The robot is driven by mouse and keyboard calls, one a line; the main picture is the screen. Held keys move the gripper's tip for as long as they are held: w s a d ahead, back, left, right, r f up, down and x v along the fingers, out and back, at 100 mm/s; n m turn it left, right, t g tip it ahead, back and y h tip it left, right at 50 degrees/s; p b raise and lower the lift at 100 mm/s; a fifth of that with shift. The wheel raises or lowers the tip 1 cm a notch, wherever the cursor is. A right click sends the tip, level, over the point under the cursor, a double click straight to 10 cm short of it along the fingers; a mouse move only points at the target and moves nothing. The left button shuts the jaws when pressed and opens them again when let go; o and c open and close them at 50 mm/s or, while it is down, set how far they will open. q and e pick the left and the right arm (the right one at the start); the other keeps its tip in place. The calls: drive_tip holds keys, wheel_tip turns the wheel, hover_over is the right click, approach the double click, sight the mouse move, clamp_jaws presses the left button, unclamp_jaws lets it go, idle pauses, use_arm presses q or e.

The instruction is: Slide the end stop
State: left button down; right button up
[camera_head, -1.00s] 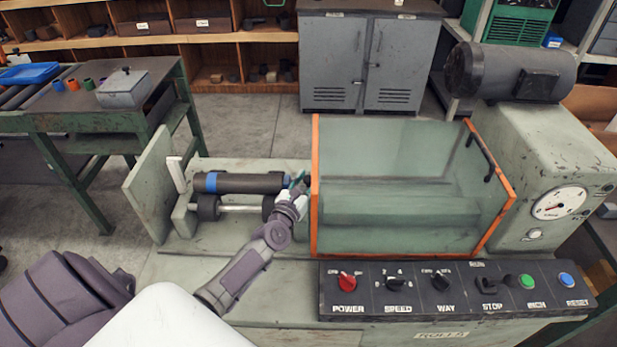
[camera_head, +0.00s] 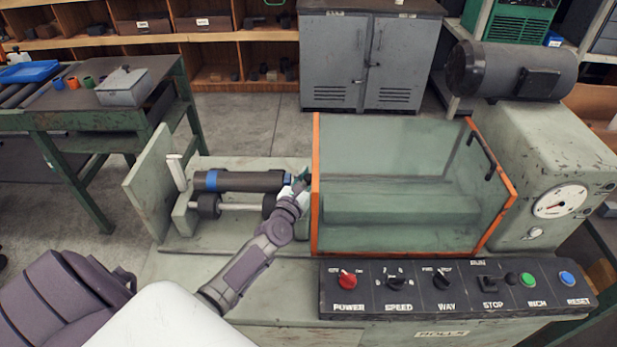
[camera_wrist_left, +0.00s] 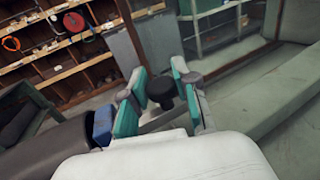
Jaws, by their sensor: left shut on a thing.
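My left gripper (camera_head: 302,179) is at the right end of the dark pipe, close to the orange-framed guard's left edge. In the left wrist view, its teal-padded fingers (camera_wrist_left: 157,92) are around a dark round-topped knob (camera_wrist_left: 160,88), which I take to be part of the end stop; the rest of it is hidden. The dark pipe (camera_head: 250,182) has a blue band near its left end and lies on rollers (camera_head: 208,206). In the left wrist view, a dark cylinder (camera_wrist_left: 50,150) with a blue part is left of the fingers. My right gripper is not in view.
The clear guard (camera_head: 400,190) with an orange frame stands just right of the gripper. A control panel (camera_head: 455,288) with knobs and buttons lies in front. A pale upright lever (camera_head: 176,172) and a plate (camera_head: 150,185) stand left of the pipe.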

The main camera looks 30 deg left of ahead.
use_arm(q)
drive_tip(key=shift+w+d, duration=0.15)
drive_tip(key=shift+d, duration=0.1)
drive_tip(key=c, duration=1.2)
unclamp_jaws()
drive_tip(key=shift+s+d, duration=0.1)
drive_tip(key=shift+s, duration=0.3)
drive_tip(key=s, duration=0.3)
drive_tip(key=s+d, duration=0.1)
drive_tip(key=s, duration=0.7)
drive_tip(key=shift+d, duration=0.4)
